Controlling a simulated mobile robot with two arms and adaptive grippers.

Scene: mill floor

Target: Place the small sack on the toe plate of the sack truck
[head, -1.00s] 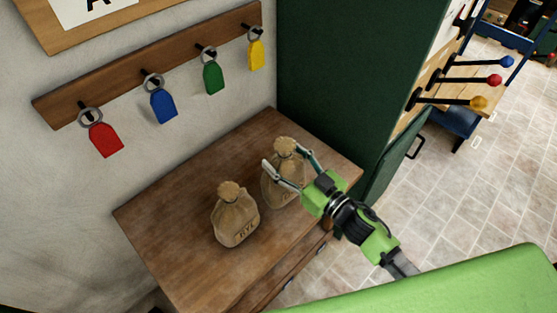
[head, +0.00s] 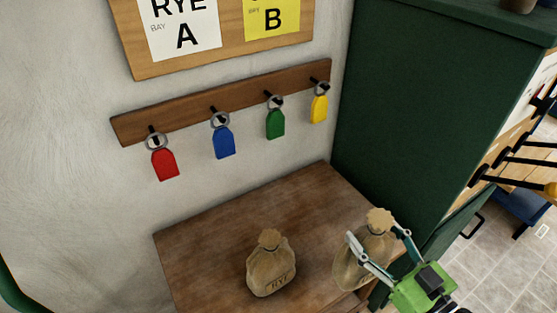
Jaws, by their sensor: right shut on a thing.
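My right gripper (head: 372,231) is shut on a small tan burlap sack (head: 379,245) with a tied neck, one finger on each side of it. The sack is upright or slightly tilted, over the right part of the wooden cabinet top; it seems raised off it. The fingers partly cover it, and its print is not readable. A second tan sack (head: 271,268), marked RYE, stands upright on the cabinet top to the left, apart from the held one. The sack truck and its toe plate are not in view, nor is my left gripper.
The wooden cabinet top (head: 215,245) meets the wall at the back. A tall dark green cabinet (head: 420,110) stands close on the right. A hook rail (head: 245,95) holds red, blue, green and yellow tags. Tiled floor (head: 510,265) shows at the far right.

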